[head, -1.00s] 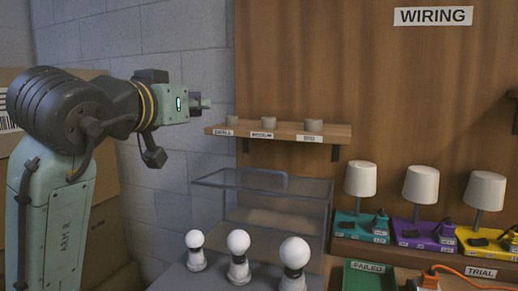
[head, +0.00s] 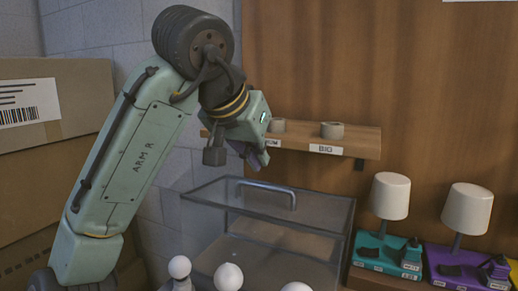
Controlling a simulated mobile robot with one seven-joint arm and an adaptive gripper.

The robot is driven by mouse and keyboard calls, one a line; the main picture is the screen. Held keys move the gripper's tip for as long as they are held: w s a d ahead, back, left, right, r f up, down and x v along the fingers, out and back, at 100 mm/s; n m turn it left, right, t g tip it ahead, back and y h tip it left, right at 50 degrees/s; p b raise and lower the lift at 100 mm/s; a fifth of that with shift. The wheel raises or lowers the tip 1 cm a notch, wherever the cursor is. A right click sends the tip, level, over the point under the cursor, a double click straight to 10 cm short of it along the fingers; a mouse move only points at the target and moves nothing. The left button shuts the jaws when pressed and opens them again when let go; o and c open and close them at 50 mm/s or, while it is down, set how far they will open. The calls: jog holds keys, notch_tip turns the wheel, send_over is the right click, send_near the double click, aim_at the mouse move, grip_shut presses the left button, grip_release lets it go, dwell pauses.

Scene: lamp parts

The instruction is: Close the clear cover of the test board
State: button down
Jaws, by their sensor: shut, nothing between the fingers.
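The clear cover (head: 325,213) is a see-through, dark-edged box shape with a grey bar handle (head: 268,187) at its top. It stands behind the white bulbs, below the wall shelf. I cannot tell from this view whether it is raised or down. The test board under or behind it cannot be made out clearly. My gripper (head: 260,160) is shut and empty, tipped downward to the right. In the picture it is above the handle and the cover's back edge, apart from the handle.
A wooden shelf (head: 360,139) with small round parts is close behind my gripper. White bulbs (head: 228,277) stand in front of the cover. Lamps on teal (head: 388,258) and purple (head: 460,268) bases stand at right. Cardboard boxes (head: 70,140) are at left.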

send_over(268, 201)
notch_tip(268, 201, down, 5)
jog(key=shift+r+p, duration=0.1)
jog(key=shift+p, duration=0.3)
